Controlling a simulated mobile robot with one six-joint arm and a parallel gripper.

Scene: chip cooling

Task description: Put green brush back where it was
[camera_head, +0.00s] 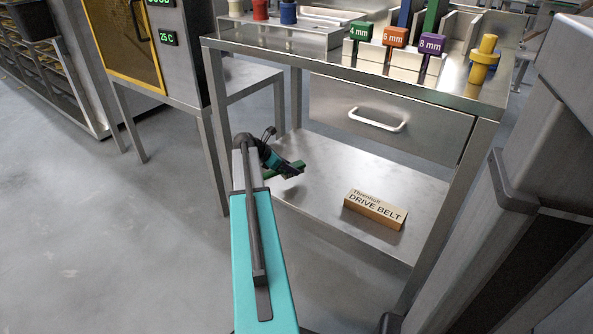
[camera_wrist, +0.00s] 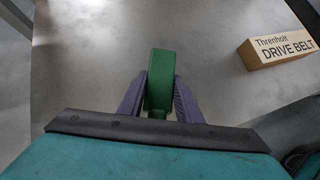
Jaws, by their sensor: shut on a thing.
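My gripper (camera_wrist: 160,100) is shut on the green brush (camera_wrist: 158,78); its two purple-grey fingers press on either side of a green block-like part. In the head view the brush (camera_head: 291,169) shows as a small green piece at the end of my arm, at the left part of the cart's lower shelf (camera_head: 325,178). I cannot tell whether it touches the shelf or hangs just above it. The bristles do not show in either view.
A cardboard DRIVE BELT box (camera_head: 375,210) lies on the lower shelf to the right of the brush. Above hangs a closed drawer (camera_head: 390,118). The cart top holds labelled blocks, including a green 4 mm one (camera_head: 360,31), and a yellow knobbed piece (camera_head: 484,60).

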